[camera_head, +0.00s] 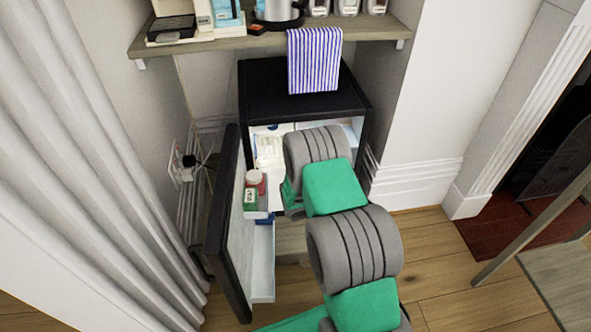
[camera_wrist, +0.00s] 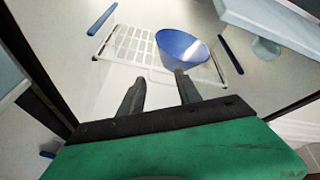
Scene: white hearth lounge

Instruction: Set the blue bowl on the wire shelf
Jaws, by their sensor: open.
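The blue bowl (camera_wrist: 182,47) shows in the wrist view, tilted in the picture, at the right part of the white wire shelf (camera_wrist: 119,44) inside the fridge. It appears to rest on the shelf. My gripper (camera_wrist: 159,80) is open and empty, its two dark fingers pointing toward the shelf. The right fingertip is close to the bowl's lower edge; I cannot tell if they touch. In the head view my arm reaches into the open black fridge (camera_head: 285,80), and it hides the bowl and gripper.
A striped cloth (camera_head: 314,60) hangs over the fridge top from the wooden shelf (camera_head: 235,43) above.

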